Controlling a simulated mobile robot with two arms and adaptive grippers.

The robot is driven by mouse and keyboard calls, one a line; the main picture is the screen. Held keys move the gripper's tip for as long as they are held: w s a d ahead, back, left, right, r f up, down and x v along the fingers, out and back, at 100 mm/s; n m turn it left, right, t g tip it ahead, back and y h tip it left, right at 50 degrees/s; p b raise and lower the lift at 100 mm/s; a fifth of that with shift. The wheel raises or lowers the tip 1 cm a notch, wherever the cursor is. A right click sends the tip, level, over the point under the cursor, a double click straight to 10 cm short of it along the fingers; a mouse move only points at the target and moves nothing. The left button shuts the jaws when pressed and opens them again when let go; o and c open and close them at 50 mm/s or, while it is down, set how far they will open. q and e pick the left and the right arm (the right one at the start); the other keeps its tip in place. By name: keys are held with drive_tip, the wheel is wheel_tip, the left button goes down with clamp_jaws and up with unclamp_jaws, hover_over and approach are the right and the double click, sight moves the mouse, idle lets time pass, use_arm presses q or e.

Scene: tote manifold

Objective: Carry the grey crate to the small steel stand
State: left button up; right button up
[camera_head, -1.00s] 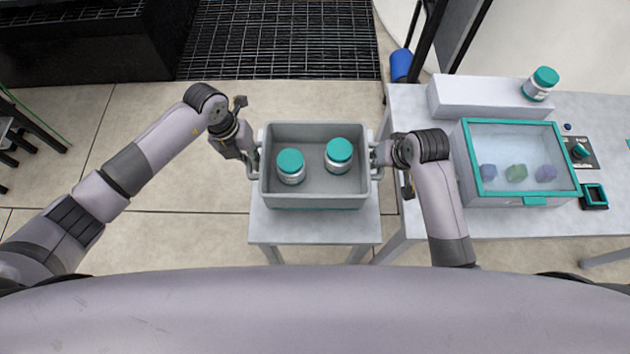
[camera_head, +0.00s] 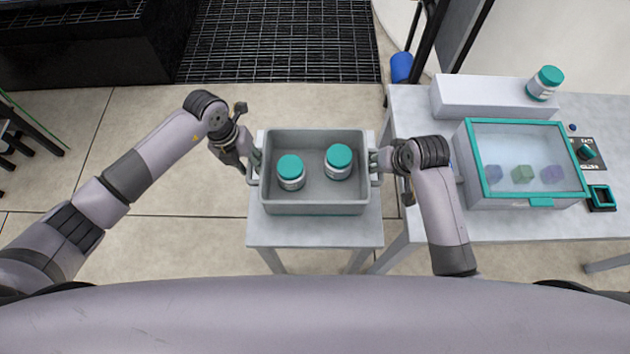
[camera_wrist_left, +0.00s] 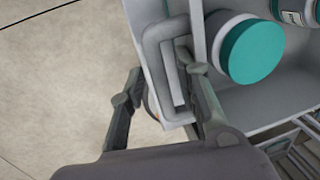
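The grey crate (camera_head: 314,208) sits level over the small steel stand (camera_head: 315,236) and appears to rest on it. Two white jars with teal lids (camera_head: 291,171) (camera_head: 338,161) stand upright in the crate. My left gripper (camera_head: 252,168) is at the crate's left handle. In the left wrist view, its fingers (camera_wrist_left: 163,98) are spread on either side of the grey handle (camera_wrist_left: 153,50), with visible gaps. My right gripper (camera_head: 375,164) is at the right handle; its finger opening is too small to make out. The crate's underside is hidden.
A workbench (camera_head: 420,120) stands close on the right, with a teal-framed clear-lidded box (camera_head: 522,160), a white block (camera_head: 480,97) and another teal-lidded jar (camera_head: 544,83). A black grating (camera_head: 280,40) lies behind. Floor left of the stand is clear.

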drive_tip(key=shift+a, duration=0.1)
drive_tip(key=shift+r, duration=0.1)
use_arm(q)
wheel_tip(320, 180, up, 8)
drive_tip(key=a, duration=0.1)
drive_tip(key=shift+a, duration=0.3)
use_arm(e)
drive_tip(key=v, duration=1.2)
use_arm(q)
drive_tip(key=shift+f, duration=0.1)
